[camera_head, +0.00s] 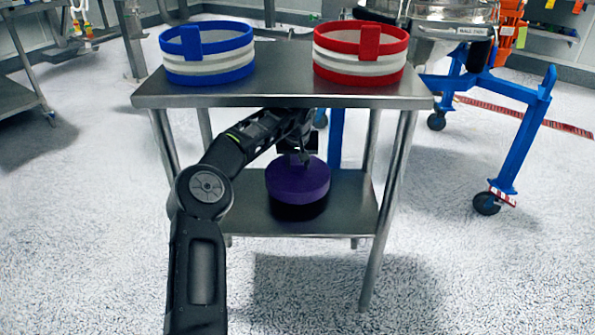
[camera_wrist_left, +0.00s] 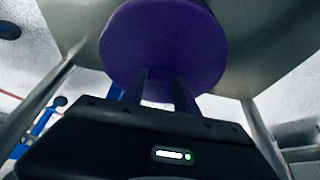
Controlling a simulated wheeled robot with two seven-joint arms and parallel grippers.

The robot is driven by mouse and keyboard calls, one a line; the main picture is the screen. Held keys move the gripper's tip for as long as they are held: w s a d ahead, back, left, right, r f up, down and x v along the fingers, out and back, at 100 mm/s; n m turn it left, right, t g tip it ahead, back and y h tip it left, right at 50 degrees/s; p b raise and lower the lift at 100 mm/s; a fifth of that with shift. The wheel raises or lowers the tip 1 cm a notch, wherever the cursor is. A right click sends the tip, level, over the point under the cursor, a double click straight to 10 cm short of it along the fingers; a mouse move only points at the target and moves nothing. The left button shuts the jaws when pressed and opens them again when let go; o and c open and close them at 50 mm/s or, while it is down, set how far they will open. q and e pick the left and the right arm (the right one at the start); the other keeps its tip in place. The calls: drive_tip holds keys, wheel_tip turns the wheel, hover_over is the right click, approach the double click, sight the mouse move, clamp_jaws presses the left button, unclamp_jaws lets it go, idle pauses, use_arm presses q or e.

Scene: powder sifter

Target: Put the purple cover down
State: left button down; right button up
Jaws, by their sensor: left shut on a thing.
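The purple cover (camera_head: 298,182) is a round disc at the lower shelf of the steel table, under the tabletop. A dark round shape shows beneath it; whether the cover touches the shelf is hard to tell. My left gripper (camera_head: 303,157) reaches in under the tabletop and is shut on the cover's near upper part. In the left wrist view the cover (camera_wrist_left: 163,45) fills the upper middle, with the two fingers (camera_wrist_left: 160,85) against it. My right gripper is in neither view.
The lower shelf (camera_head: 250,215) has bare metal left and right of the cover. On the tabletop (camera_head: 280,90) stand a blue-rimmed ring (camera_head: 207,73) and a red-rimmed ring (camera_head: 360,68). A blue wheeled frame (camera_head: 515,130) stands at the right.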

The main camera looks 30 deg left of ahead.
sight(298, 172)
use_arm(q)
wheel_tip(298, 172, down, 4)
drive_tip(key=b, duration=0.2)
drive_tip(key=shift+r+b, duration=0.15)
drive_tip(key=shift+b, duration=0.25)
drive_tip(key=shift+r, duration=0.2)
drive_tip(key=shift+f, duration=0.15)
drive_tip(key=c, duration=0.9)
unclamp_jaws()
drive_tip(key=shift+c, duration=0.2)
